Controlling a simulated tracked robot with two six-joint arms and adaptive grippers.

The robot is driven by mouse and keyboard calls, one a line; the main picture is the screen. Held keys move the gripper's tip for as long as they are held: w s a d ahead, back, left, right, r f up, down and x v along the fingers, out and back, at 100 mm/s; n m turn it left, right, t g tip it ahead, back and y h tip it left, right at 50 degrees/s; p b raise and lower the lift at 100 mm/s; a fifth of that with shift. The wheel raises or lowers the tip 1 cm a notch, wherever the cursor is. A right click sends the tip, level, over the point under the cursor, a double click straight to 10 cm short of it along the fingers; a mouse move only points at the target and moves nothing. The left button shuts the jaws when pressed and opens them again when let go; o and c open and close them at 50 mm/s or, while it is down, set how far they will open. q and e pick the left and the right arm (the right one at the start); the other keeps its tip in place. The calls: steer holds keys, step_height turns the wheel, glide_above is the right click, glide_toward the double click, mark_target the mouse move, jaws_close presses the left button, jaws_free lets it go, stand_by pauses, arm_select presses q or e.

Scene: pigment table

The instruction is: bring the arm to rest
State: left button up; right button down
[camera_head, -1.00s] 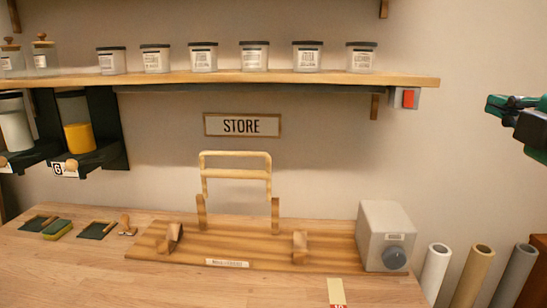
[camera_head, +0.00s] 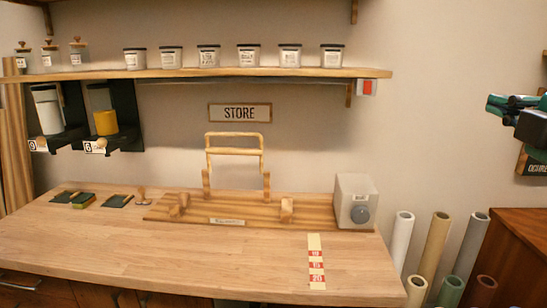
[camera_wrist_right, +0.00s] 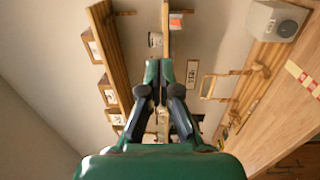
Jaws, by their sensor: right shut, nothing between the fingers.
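My right gripper (camera_head: 497,104) is green and black and shows at the right edge of the head view, in the air to the right of the shelf's end. It also shows in the right wrist view (camera_wrist_right: 158,66), where its fingers are closed together with nothing between them. It is apart from the shelf, the table and the wall objects. Most of the right arm lies outside the head view. My left gripper is in neither view.
The wooden table (camera_head: 170,255) carries a wooden stand (camera_head: 235,209) and a grey box with a dial (camera_head: 357,200). A shelf (camera_head: 220,73) holds several jars. Rolled tubes (camera_head: 435,250) stand right of the table.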

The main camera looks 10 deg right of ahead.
steer(key=w+a+f+n+g+y, duration=0.1)
steer(key=w+a+f+g, duration=0.1)
steer(key=w+f, duration=0.6)
steer(key=w+a+f+n+g, duration=0.15)
steer(key=w+f, duration=0.35)
steer(key=f, duration=0.5)
steer(key=w+a+f+m+g+y+p, duration=0.1)
steer(key=a+f+g, duration=0.2)
steer(key=f, duration=0.9)
steer(key=w+a+f+g+y, duration=0.2)
steer(key=a+f+g, duration=0.1)
steer(key=f, duration=0.9)
steer(key=s+a+f+m+g+y, duration=0.1)
steer(key=s+a+f+m+g, duration=0.2)
steer(key=f, duration=0.5)
steer(key=s+a+f+g+y, duration=0.1)
steer(key=s+a+f, duration=0.2)
steer(key=s+f, duration=0.35)
steer(key=s+a+f+m+g+y, duration=0.1)
steer(key=s+a+f+m+g, duration=0.2)
steer(key=f, duration=0.7)
steer(key=s+a+f+m, duration=0.3)
steer(key=s+f+m, duration=0.1)
steer(key=s+m, duration=0.2)
steer(key=s+a+f+m+y+p, duration=0.1)
steer(key=s+a+f+m, duration=0.2)
steer(key=s, duration=0.6)
steer(key=shift+s+a+f+m+g, duration=0.2)
steer(key=shift+a+f+m+g, duration=0.25)
steer(key=shift+f+m, duration=0.95)
